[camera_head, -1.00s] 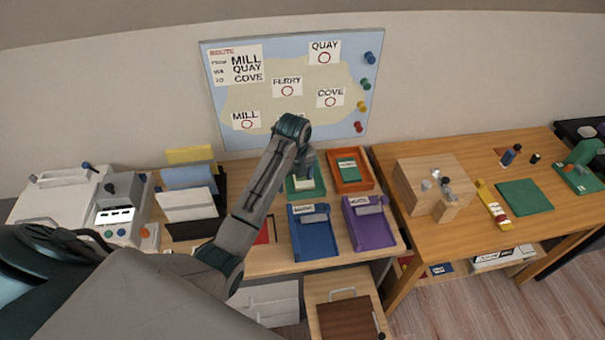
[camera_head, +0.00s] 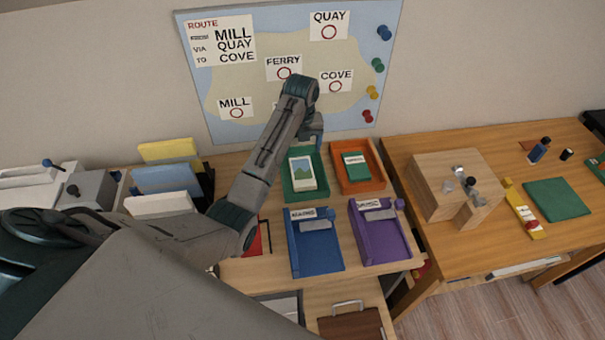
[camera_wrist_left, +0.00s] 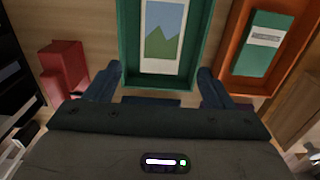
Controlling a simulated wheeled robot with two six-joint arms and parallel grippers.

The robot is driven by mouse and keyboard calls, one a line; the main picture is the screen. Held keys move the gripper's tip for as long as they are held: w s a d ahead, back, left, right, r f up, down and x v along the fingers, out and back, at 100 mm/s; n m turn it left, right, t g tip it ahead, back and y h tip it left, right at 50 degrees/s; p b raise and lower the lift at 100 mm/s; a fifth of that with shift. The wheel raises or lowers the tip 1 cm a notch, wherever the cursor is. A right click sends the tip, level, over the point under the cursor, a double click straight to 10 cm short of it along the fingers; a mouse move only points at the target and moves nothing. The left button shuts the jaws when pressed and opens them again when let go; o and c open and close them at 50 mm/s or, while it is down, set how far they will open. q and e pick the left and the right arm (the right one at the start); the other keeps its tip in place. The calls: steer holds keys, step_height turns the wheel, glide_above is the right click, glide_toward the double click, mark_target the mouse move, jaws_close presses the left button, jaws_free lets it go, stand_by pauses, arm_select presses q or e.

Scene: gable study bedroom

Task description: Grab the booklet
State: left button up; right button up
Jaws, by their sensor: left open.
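A green booklet with a white label (camera_head: 356,165) lies in the orange tray (camera_head: 377,181) at the back of the desk. It also shows at upper right in the left wrist view (camera_wrist_left: 268,42). A white picture card with green hills (camera_head: 302,172) lies in the green tray (camera_head: 290,195) just left of it. In the left wrist view the card (camera_wrist_left: 163,35) lies ahead of my open, empty left gripper (camera_wrist_left: 159,84), whose fingers are spread near the green tray's close edge. In the head view my left gripper (camera_head: 312,130) is above the back of the green tray. My right gripper is not seen.
A blue tray (camera_head: 318,262) and a purple tray (camera_head: 385,250) stand in front. Upright folders (camera_head: 167,178) are at left, with a red object (camera_wrist_left: 62,68) in the wrist view. A wooden block (camera_head: 430,185) is on the right table. A map board (camera_head: 225,85) is behind.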

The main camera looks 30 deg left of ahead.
arm_select(q)
steer(key=p, duration=0.1)
glide_above(302, 172)
steer(key=f, duration=0.4)
steer(key=shift+s+d+f, duration=0.1)
steer(key=shift+s+f, duration=0.1)
steer(key=shift+f, duration=0.1)
steer(key=shift+s+f, duration=0.1)
steer(key=shift+f, duration=0.25)
steer(key=f, duration=0.1)
steer(key=f+p, duration=0.1)
steer(key=f, duration=0.1)
steer(key=f+p, duration=0.1)
steer(key=shift+w+f, duration=0.25)
steer(key=shift+w, duration=0.15)
steer(key=shift+f, duration=0.7)
steer(key=c, duration=0.8)
